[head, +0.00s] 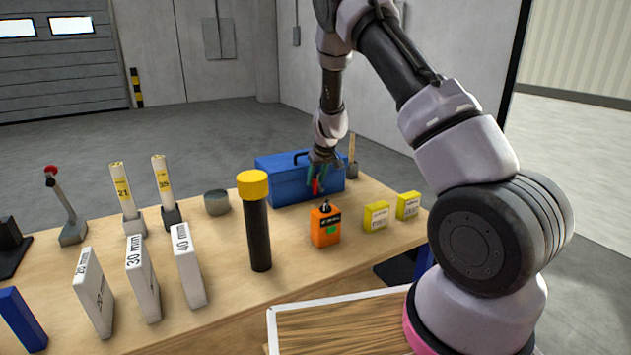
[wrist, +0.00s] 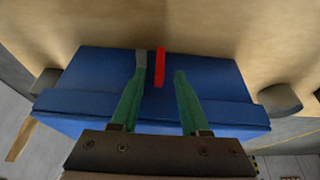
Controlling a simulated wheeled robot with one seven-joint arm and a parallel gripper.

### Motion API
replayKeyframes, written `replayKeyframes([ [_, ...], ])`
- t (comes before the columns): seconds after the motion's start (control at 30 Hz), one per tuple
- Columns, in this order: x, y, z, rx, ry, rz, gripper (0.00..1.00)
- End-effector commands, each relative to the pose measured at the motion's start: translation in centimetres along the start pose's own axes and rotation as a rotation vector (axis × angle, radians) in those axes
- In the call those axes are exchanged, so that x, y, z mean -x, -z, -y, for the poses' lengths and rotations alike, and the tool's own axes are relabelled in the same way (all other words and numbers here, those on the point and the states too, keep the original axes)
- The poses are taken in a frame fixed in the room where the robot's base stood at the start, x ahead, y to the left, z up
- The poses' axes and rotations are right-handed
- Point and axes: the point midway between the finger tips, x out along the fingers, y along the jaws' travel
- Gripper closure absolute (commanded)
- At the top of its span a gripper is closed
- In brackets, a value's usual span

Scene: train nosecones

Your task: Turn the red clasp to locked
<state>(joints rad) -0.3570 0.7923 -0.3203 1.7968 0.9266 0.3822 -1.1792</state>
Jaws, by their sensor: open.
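The blue toolbox (head: 285,190) stands at the back of the workbench, with a dark handle on its lid. The red clasp (head: 315,187) is a narrow bar at the toolbox's front; it also shows in the wrist view (wrist: 160,67). My gripper (head: 318,177) is over the toolbox's front right half. In the wrist view my gripper (wrist: 160,74) is open, with its green fingers on either side of the clasp and gaps visible between. I cannot tell whether the clasp reads locked or unlocked.
An orange device (head: 325,226) stands in front of the toolbox, with yellow boxes (head: 376,216) to its right. A black cylinder with a yellow cap (head: 257,225) stands to its left. White blocks (head: 188,265) and a red-knobbed lever (head: 69,215) are farther left.

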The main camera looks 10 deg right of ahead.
Motion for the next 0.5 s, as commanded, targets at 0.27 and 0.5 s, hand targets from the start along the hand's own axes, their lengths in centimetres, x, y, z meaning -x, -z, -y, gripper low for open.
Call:
replayKeyframes([
  [0.27,-1.06,-0.02,-0.04,-0.001,-0.001,0.0,0.55],
  [0.5,-1.02,-0.01,-0.04,-0.001,-0.001,0.0,0.89],
])
